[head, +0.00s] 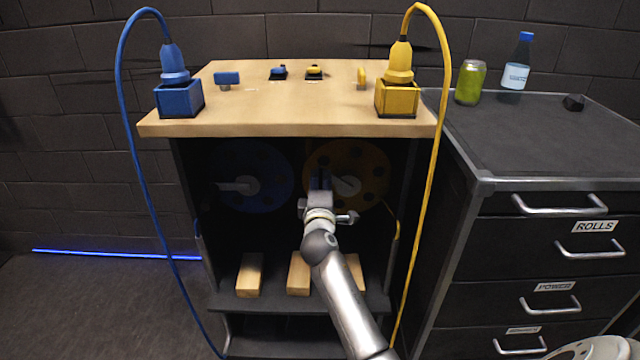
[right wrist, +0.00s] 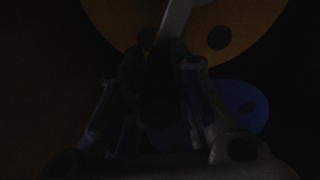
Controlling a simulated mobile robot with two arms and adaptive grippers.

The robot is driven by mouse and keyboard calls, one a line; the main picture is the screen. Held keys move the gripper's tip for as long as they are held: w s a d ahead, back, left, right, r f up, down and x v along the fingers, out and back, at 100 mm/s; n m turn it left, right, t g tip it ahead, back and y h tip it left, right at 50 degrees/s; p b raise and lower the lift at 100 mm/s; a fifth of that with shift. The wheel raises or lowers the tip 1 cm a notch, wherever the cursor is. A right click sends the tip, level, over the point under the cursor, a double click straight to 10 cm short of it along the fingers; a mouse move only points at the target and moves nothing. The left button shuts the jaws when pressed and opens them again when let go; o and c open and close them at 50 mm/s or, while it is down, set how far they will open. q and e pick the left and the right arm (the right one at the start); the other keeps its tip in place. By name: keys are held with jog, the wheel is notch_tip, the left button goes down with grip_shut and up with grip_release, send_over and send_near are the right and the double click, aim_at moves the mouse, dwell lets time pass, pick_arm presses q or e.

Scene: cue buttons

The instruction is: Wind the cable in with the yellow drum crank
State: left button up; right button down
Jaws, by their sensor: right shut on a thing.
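The yellow drum (head: 375,163) sits in the dark open front of the wooden-topped cabinet, partly hidden by my right gripper (head: 320,180). Its pale crank (head: 347,186) shows at the hub. My right gripper is shut on the crank's handle end, left of the hub; the grip itself is mostly hidden. In the dark right wrist view, the yellow drum (right wrist: 240,20) and the crank arm (right wrist: 176,18) show beyond my right gripper (right wrist: 158,80). The yellow cable (head: 430,150) loops up from the yellow plug (head: 400,65) and hangs down the right side. My left gripper is out of view.
A blue drum (head: 265,178) with its own crank (head: 238,186) is left of the yellow one. A blue cable (head: 135,150) hangs at left. Wooden blocks (head: 249,275) lie on the lower shelf. A drawer cabinet (head: 560,130) with a can (head: 470,83) and bottle (head: 516,70) stands at right.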

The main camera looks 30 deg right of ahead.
jog(key=c, duration=1.3)
grip_release()
jog(key=shift+r, duration=0.5)
jog(key=shift+o, duration=0.2)
jog(key=shift+s+a+f, duration=0.2)
jog(key=shift+f, duration=0.2)
jog(key=v, duration=1.1)
jog(key=shift+s, duration=0.25)
jog(key=shift+f, duration=0.1)
